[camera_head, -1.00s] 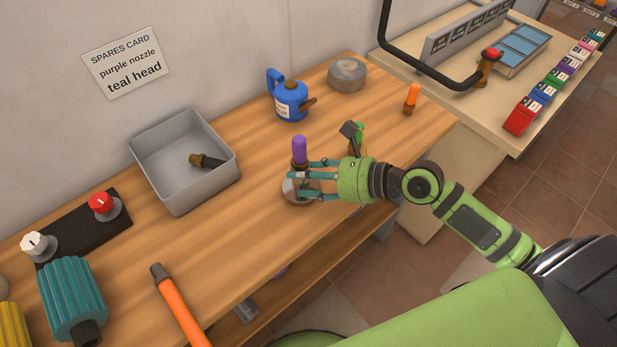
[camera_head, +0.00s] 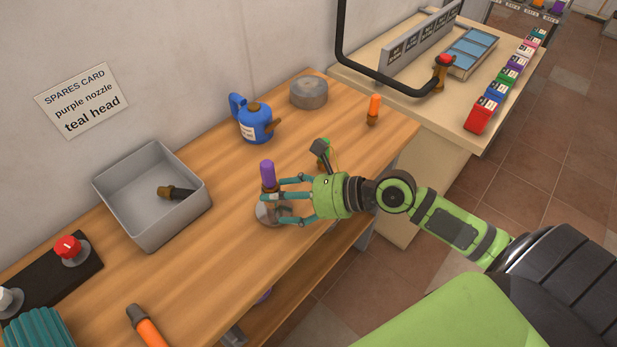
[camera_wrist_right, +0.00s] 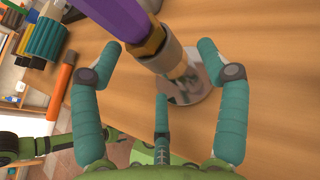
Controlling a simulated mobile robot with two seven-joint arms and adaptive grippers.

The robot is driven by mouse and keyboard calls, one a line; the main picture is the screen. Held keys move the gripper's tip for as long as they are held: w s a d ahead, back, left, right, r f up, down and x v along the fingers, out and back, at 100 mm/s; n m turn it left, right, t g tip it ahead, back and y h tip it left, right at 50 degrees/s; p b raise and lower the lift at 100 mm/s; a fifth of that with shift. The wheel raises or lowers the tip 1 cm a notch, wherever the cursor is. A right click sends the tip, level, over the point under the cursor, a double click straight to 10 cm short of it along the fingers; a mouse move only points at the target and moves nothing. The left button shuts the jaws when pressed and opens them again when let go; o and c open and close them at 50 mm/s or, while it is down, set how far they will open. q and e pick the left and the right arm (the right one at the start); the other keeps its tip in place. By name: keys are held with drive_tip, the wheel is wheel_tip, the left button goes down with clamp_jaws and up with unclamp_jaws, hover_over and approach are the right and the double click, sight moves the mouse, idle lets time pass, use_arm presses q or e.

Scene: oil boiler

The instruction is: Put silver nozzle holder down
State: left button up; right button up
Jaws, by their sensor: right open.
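The silver nozzle holder (camera_head: 268,211) stands upright on the wooden bench, with its round base on the surface. It also shows in the right wrist view (camera_wrist_right: 204,78). A purple nozzle (camera_head: 267,173) with a brass lower part sits in its top. My right gripper (camera_head: 283,199) is open, its teal fingers spread around the holder's post. In the right wrist view the fingers show gaps to the post, and the purple nozzle (camera_wrist_right: 116,20) leans across the top of the picture. My left gripper is not in view.
A grey bin (camera_head: 150,238) with a dark brass-ended nozzle stands to the left. Behind are a blue oil can (camera_head: 254,124) and a grey round tin (camera_head: 309,93). An orange nozzle (camera_head: 373,110) stands further right. The bench between bin and holder is clear.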

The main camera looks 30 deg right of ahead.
drive_tip(key=v, duration=1.1)
drive_tip(key=shift+b, duration=0.4)
drive_tip(key=shift+d, duration=0.1)
drive_tip(key=s+a+f+n+g+h, duration=0.2)
drive_tip(key=s+f+n+h, duration=0.3)
drive_tip(key=f+n, duration=0.65)
drive_tip(key=s+a+f+n+g+h, duration=0.25)
drive_tip(key=s+f+n+h, duration=0.3)
drive_tip(key=n, duration=1.05)
wheel_tip(320, 180, down, 23)
drive_tip(key=s+g, duration=0.1)
drive_tip(key=g, duration=0.1)
drive_tip(key=s+d+f, duration=0.3)
drive_tip(key=s+f, duration=1.1)
drive_tip(key=s, duration=0.1)
drive_tip(key=shift+s+d+f+n+g, duration=0.15)
drive_tip(key=shift+s+d+n+g, duration=0.1)
drive_tip(key=shift+d+n+g, duration=0.15)
